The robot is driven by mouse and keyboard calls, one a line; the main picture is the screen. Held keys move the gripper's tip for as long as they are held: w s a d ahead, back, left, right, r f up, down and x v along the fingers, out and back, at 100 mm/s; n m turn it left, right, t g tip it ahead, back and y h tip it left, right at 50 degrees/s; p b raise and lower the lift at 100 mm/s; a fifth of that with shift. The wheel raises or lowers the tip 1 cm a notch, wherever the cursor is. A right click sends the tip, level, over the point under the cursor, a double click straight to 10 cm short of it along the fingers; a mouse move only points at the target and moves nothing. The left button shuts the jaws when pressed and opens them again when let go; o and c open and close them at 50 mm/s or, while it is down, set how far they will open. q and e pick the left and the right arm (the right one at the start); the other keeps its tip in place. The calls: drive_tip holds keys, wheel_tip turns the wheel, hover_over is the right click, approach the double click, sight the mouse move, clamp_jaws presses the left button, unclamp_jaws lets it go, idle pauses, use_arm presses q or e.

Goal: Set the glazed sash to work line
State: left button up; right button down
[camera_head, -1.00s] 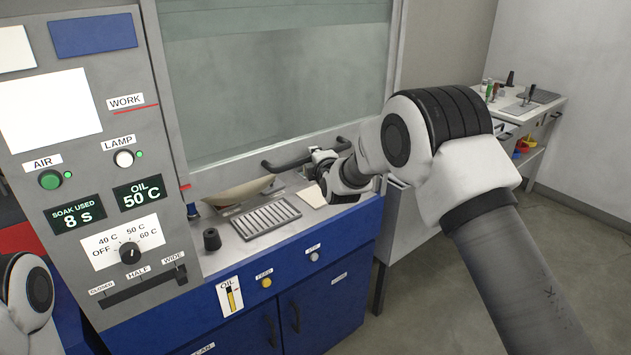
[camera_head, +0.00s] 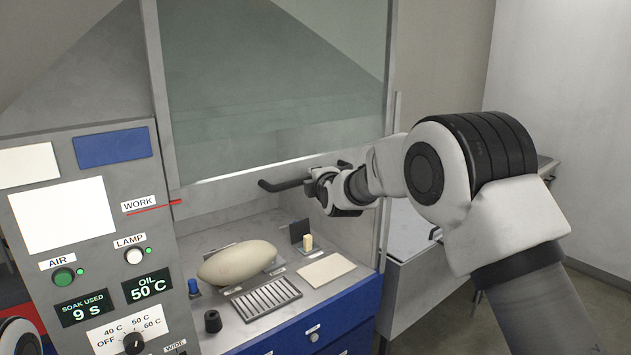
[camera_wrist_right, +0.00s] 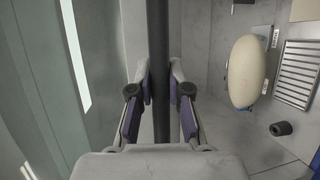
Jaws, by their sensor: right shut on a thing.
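The glazed sash (camera_head: 270,85) is a tall greenish pane with a grey bottom rail, raised above the worktop of a cabinet. Its dark bar handle (camera_head: 285,185) runs along the front of the rail. My right gripper (camera_head: 322,190) is shut on the handle toward its right part. In the right wrist view the dark bar (camera_wrist_right: 161,60) runs between the fingers. The work line is a red line (camera_head: 152,204) under the WORK label on the left panel. The rail stands near its height; I cannot tell whether they match exactly. My left gripper is out of view.
Under the sash are a pale oblong body (camera_head: 238,263), a slotted grate (camera_head: 266,299), a black knob (camera_head: 212,321) and a pale flat sheet (camera_head: 326,269). The left panel (camera_head: 95,225) carries buttons and displays. A side bench (camera_head: 410,240) stands at the right.

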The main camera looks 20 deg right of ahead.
drive_tip(key=c, duration=1.1)
unclamp_jaws()
drive_tip(key=shift+s, duration=0.1)
drive_tip(key=s+r, duration=0.2)
drive_tip(key=s, duration=0.9)
drive_tip(key=shift+s+a, duration=0.25)
drive_tip(key=shift+a, duration=0.05)
